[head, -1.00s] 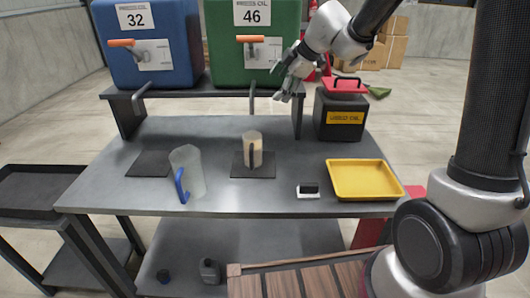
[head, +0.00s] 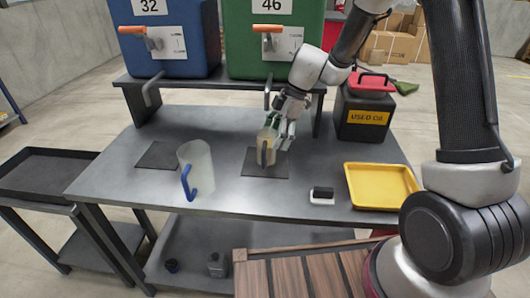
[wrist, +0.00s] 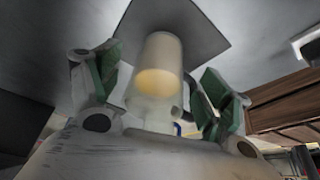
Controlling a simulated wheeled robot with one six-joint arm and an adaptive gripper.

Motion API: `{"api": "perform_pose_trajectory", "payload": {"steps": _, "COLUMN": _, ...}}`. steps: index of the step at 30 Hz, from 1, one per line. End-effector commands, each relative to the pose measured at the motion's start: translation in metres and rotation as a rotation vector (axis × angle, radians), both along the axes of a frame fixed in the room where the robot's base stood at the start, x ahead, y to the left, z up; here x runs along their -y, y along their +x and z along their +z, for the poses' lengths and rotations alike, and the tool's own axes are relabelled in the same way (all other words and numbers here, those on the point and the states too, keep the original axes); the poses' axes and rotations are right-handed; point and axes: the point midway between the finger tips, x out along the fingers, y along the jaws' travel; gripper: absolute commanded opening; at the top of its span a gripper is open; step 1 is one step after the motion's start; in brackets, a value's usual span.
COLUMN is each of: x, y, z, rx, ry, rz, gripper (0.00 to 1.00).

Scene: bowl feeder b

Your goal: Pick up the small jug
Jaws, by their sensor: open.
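The small jug (head: 265,150) is pale and translucent with a dark handle facing the front. It stands upright on a dark square mat (head: 252,168) at the middle of the table. My gripper (head: 279,130) is at the jug's back right, very close to it. In the wrist view, the open fingers of my gripper (wrist: 165,88) lie on either side of the small jug (wrist: 160,60), with yellowish contents showing. The dark handle shows beside the right finger. I cannot tell whether a finger touches the jug.
A larger clear jug with a blue handle (head: 197,166) stands to the left, near another dark mat (head: 159,155). A yellow tray (head: 381,186), a small black-and-white item (head: 322,195) and a used oil box (head: 364,112) are on the right. Blue (head: 170,50) and green (head: 275,45) drums stand behind.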

Motion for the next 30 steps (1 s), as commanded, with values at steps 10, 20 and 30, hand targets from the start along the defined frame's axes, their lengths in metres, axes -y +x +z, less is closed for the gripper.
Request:
{"api": "perform_pose_trajectory", "payload": {"steps": 10, "x": -0.019, "y": -0.007, "z": -0.044, "rx": -0.001, "ry": 0.001, "rz": 0.000, "gripper": 0.79}}
{"api": "perform_pose_trajectory", "payload": {"steps": 20, "x": -0.020, "y": -0.007, "z": -0.045, "rx": 0.001, "ry": 0.000, "rz": -0.002, "gripper": 0.66}}
{"api": "perform_pose_trajectory", "payload": {"steps": 30, "x": -0.020, "y": -0.006, "z": -0.045, "rx": 0.001, "ry": 0.000, "rz": -0.002, "gripper": 0.32}}
